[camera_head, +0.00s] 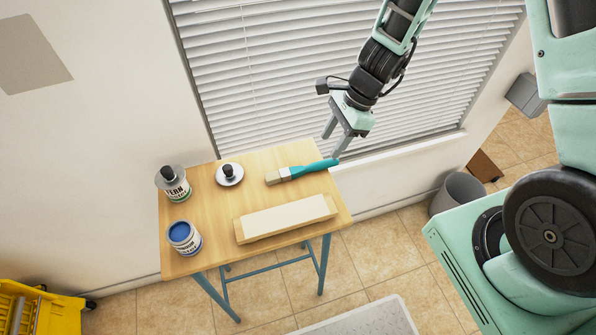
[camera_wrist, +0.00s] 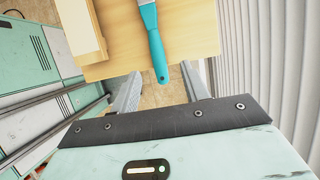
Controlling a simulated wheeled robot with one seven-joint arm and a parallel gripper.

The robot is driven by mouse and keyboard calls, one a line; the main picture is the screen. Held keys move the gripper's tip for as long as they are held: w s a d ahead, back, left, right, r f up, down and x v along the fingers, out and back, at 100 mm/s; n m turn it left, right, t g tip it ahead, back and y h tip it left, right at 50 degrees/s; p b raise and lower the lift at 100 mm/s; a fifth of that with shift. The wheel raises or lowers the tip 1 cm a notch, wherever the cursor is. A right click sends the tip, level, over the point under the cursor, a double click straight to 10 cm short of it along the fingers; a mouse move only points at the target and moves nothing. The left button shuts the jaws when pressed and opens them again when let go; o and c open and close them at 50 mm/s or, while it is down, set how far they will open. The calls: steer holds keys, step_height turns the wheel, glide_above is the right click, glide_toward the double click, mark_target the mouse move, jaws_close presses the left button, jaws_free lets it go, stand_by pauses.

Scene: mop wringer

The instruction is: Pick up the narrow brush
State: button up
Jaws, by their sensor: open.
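The narrow brush (camera_head: 300,172) lies on the wooden table near its back right, with a teal handle pointing right and pale bristles to the left. In the wrist view its teal handle (camera_wrist: 157,50) shows at the top centre, its end toward the space between my fingers. My gripper (camera_head: 335,143) is open and empty, above and beside the handle end at the table's right edge. In the wrist view my gripper (camera_wrist: 160,88) has its two fingers apart, with nothing between them but floor beyond. The bristles are out of the wrist view.
The wooden table (camera_head: 215,230) also holds a cream block on a wooden board (camera_head: 285,218), a dark-knobbed round lid (camera_head: 229,174), a can (camera_head: 173,183) and a blue-topped can (camera_head: 184,238). Window blinds (camera_head: 290,70) stand behind. A grey bin (camera_head: 458,193) and yellow bucket (camera_head: 38,310) are on the floor.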

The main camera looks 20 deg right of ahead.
mark_target(322, 162)
steer(key=x, duration=0.3)
steer(key=b+x, duration=0.1)
steer(key=x, duration=0.2)
steer(key=shift+s+f, duration=0.2)
steer(key=shift+f, duration=0.2)
jaws_close()
